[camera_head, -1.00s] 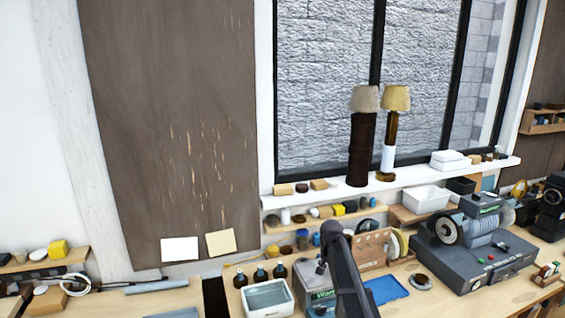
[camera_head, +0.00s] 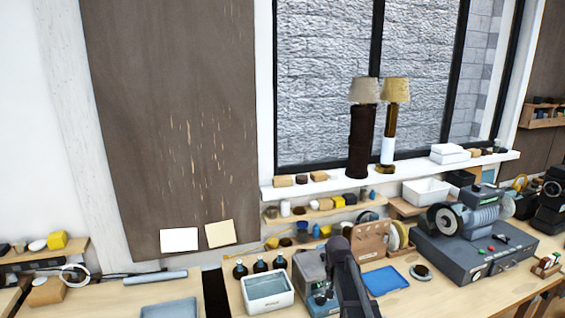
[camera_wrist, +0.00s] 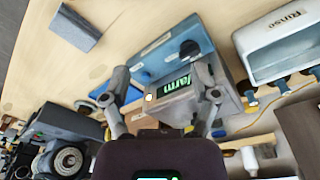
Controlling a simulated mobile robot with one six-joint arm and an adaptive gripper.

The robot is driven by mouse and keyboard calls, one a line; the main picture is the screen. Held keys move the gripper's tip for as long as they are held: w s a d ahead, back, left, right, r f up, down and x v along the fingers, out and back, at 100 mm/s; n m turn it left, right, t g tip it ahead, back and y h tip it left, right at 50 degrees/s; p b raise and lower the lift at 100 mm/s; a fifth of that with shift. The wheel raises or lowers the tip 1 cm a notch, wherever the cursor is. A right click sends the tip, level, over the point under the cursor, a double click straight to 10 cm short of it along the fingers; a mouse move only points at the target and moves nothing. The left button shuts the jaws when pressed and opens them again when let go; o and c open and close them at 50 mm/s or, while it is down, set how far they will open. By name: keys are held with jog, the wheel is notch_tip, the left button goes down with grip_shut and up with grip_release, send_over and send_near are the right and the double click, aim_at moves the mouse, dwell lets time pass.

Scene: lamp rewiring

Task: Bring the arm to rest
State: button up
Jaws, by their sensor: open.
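My gripper (camera_wrist: 162,82) shows in the wrist view with its two grey fingers spread apart, open and with nothing held between them. Beyond the fingers is a grey box-shaped device (camera_wrist: 180,100) with green lettering, standing on the wooden bench. I cannot tell the gap between fingers and device. In the head view my dark arm (camera_head: 347,280) rises from the bottom edge, right of the same grey device (camera_head: 311,272). The gripper itself cannot be made out in the head view.
A white basin (camera_head: 267,305) and several dark bottles (camera_head: 260,265) stand left of the arm. A blue tray (camera_head: 386,280) and a bench grinder (camera_head: 470,235) are to its right. Two lamps (camera_head: 361,140) (camera_head: 388,150) stand on the window sill. Bare bench shows at the front right.

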jog(key=s+f+n+b, duration=0.1)
jog(key=s+f+b, duration=0.2)
jog(key=s, duration=0.6)
jog(key=s+f+n+g+b, duration=0.1)
jog(key=s+f+b, duration=0.3)
jog(key=s, duration=0.6)
jog(key=shift+f+n+y, duration=0.3)
jog(key=shift+f+n, duration=0.05)
jog(key=shift+n, duration=0.45)
jog(key=shift+s, duration=0.1)
